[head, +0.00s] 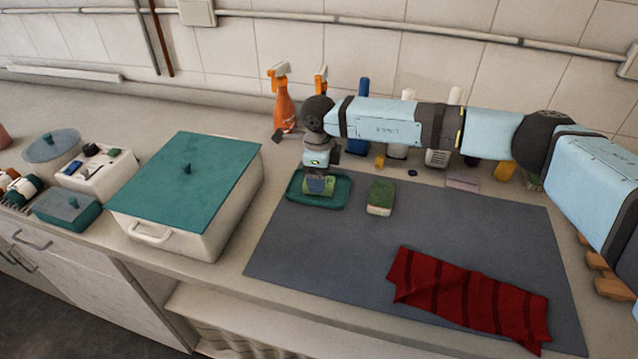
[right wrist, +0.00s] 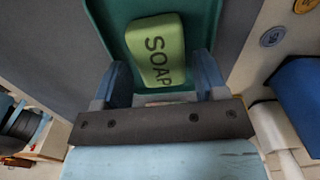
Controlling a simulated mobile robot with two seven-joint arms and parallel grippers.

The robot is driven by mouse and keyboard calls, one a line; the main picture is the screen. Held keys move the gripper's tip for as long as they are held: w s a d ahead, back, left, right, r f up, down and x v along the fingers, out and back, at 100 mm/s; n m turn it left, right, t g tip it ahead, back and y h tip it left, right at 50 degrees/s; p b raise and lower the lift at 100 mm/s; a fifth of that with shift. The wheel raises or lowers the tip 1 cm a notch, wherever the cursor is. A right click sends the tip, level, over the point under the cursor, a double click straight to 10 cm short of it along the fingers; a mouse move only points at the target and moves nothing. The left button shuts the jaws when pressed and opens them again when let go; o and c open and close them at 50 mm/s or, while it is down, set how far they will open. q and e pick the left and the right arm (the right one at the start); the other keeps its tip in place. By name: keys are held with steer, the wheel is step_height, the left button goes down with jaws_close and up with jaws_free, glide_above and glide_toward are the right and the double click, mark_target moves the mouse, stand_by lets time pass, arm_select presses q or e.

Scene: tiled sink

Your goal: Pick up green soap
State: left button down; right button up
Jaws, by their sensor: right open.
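The green soap (right wrist: 157,50) lies in a teal dish, with the word SOAP on its top. In the head view the soap (head: 326,186) is partly hidden by my right gripper (head: 318,184). The teal dish (head: 340,197) rests on the back left part of the grey mat; its inside also shows in the right wrist view (right wrist: 106,22). My right gripper points down over the dish. In the right wrist view its two blue fingers (right wrist: 164,75) are apart, one toward each side of the soap's near end. Contact cannot be told. My left gripper is not in view.
A green and cream sponge (head: 380,196) lies just right of the dish on the grey mat (head: 330,250). A red striped cloth (head: 465,295) lies at the front right. A large teal-lidded box (head: 190,185) stands left. Spray bottles (head: 285,105) and other bottles line the back.

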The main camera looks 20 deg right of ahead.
step_height(320, 180, down, 2)
steer(key=shift+f, duration=0.15)
steer(key=c, duration=0.8)
steer(key=shift+o, duration=0.2)
